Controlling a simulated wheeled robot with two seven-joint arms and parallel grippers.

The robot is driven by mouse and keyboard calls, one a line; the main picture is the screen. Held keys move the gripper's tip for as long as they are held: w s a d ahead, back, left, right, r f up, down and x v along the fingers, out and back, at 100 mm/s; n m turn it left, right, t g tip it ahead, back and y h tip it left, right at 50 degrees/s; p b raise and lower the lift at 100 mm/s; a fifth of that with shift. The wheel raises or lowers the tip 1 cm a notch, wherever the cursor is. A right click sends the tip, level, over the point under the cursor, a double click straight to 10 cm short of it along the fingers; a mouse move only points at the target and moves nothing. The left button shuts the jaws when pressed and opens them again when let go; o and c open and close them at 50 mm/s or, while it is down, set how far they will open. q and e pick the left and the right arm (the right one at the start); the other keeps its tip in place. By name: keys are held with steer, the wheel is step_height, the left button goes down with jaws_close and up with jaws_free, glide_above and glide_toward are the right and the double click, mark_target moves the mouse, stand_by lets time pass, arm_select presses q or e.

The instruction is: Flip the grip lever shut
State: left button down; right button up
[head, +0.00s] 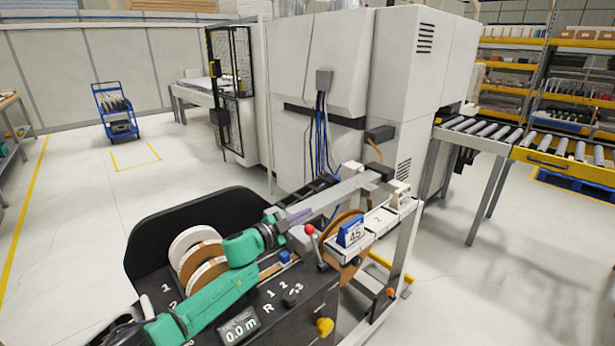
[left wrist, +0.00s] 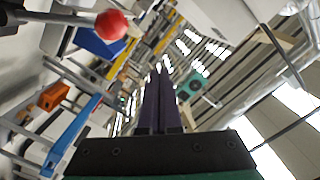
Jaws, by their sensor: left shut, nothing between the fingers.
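The grip lever is a grey rod with a red ball knob (head: 310,229), standing upright but leaning a little on the cart's top. In the left wrist view the red knob (left wrist: 112,25) and its rod are at the upper left. My left gripper (head: 306,214) has purple fingers, shut and empty, just behind and left of the knob in the head view. In the left wrist view the fingers (left wrist: 158,72) lie side by side, pointing up, with the knob to their left. They look apart from the knob. My right gripper is not in view.
The black cart carries a coil rack (head: 195,253), a 0.0 m display (head: 239,325) and a yellow knob (head: 325,326). A brown band reel (head: 347,272) and a blue "45" tag (head: 351,233) are right of the lever. A grey beam (head: 340,192) lies behind it.

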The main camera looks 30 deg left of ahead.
arm_select(q)
step_height(320, 180, up, 14)
steer(key=p, duration=0.1)
steer(key=shift+p, duration=0.3)
steer(key=shift+d, duration=0.1)
